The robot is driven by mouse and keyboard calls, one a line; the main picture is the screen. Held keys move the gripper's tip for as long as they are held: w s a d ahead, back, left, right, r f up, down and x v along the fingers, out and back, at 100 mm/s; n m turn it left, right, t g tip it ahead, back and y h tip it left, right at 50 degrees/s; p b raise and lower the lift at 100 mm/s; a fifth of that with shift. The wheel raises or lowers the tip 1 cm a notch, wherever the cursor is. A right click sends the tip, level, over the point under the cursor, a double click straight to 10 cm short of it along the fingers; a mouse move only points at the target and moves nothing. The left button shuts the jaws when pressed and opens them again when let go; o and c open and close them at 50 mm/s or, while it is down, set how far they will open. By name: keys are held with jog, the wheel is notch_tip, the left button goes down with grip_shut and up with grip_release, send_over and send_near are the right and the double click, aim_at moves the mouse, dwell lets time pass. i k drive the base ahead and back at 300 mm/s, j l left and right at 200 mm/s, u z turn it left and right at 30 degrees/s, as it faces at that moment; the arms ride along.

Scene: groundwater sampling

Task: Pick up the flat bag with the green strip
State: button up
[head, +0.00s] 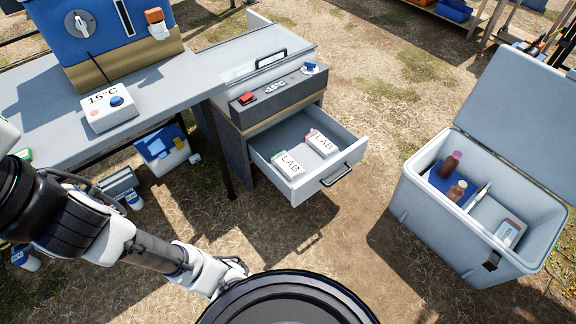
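Two flat white bags marked LAB lie in the open drawer (336,186) of the grey cabinet. The left bag (289,165) appears to have a green strip along its edge; the strip is small in the picture. The right bag (321,143) has a reddish strip. The bags lie side by side, apart from my gripper. My gripper (240,268) is low in the picture, in front of and below the drawer, beside my round base. Its fingers are small and partly hidden, so I cannot tell whether they are open.
An open grey cool box (420,222) stands at the right, with two brown bottles (452,165) and a white pack (509,232) inside. A grey table (165,88) with a blue device stands at the left. Dry ground lies clear between drawer and box.

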aim_at(290, 169)
jog(key=i+l, duration=0.25)
jog(key=l, duration=0.15)
jog(key=i+l+u, duration=0.1)
jog(key=i+l, duration=0.35)
jog(key=l, duration=0.3)
jog(key=i+l+u, duration=0.1)
jog(key=i+l, duration=0.15)
jog(key=l, duration=0.15)
jog(key=u, duration=1)
jog(key=i, duration=0.5)
